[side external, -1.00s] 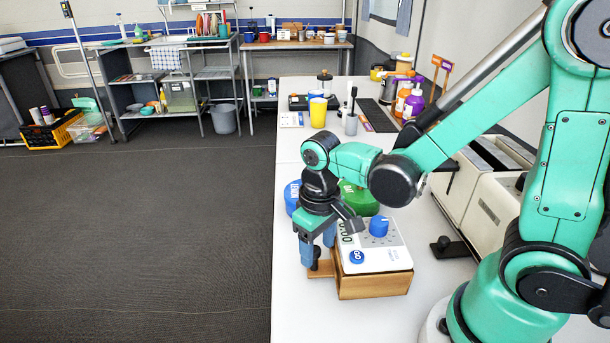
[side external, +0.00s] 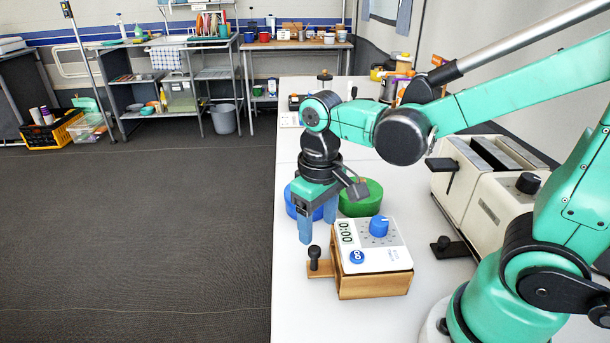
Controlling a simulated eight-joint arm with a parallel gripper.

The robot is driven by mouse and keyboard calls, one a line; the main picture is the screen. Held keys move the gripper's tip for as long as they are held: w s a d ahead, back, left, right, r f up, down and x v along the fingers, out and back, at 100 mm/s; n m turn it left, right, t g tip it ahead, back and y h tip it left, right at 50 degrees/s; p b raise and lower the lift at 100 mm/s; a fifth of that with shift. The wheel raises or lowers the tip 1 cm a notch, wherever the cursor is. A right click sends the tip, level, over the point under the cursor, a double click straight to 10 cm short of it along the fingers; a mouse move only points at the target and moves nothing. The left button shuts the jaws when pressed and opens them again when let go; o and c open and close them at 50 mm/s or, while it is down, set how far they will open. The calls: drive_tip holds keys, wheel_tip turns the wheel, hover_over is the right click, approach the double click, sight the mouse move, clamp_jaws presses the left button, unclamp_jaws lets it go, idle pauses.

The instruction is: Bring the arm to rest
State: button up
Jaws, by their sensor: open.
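My gripper (side external: 317,222) points down at the left edge of the white counter (side external: 300,325). Its two blue fingers are apart with nothing seen between them. It is above and behind the timer box (side external: 375,285), clear of the box's small black knob (side external: 314,253). The box is wooden with a white top, a blue dial (side external: 379,226) and a display reading 0:00. The arm reaches in from the right, bent at the elbow.
A blue round container (side external: 292,200) stands partly hidden behind my gripper. A green round container (side external: 362,198) is to its right. A cream toaster (side external: 495,185) stands at the right. Bottles and other items are farther back, partly hidden by my arm. The counter's front is clear.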

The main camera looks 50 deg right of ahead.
drive_tip(key=shift+r, duration=0.25)
drive_tip(key=shift+d+r+t, duration=0.25)
drive_tip(key=shift+r+t, duration=0.15)
drive_tip(key=shift+t, duration=0.2)
drive_tip(key=r+t, duration=0.1)
drive_tip(key=t, duration=0.1)
drive_tip(key=d+r+t, duration=0.1)
drive_tip(key=t, duration=0.1)
drive_tip(key=r+t, duration=0.1)
drive_tip(key=shift+w+d+t, duration=0.2)
drive_tip(key=shift+d+t, duration=0.2)
idle(0.3)
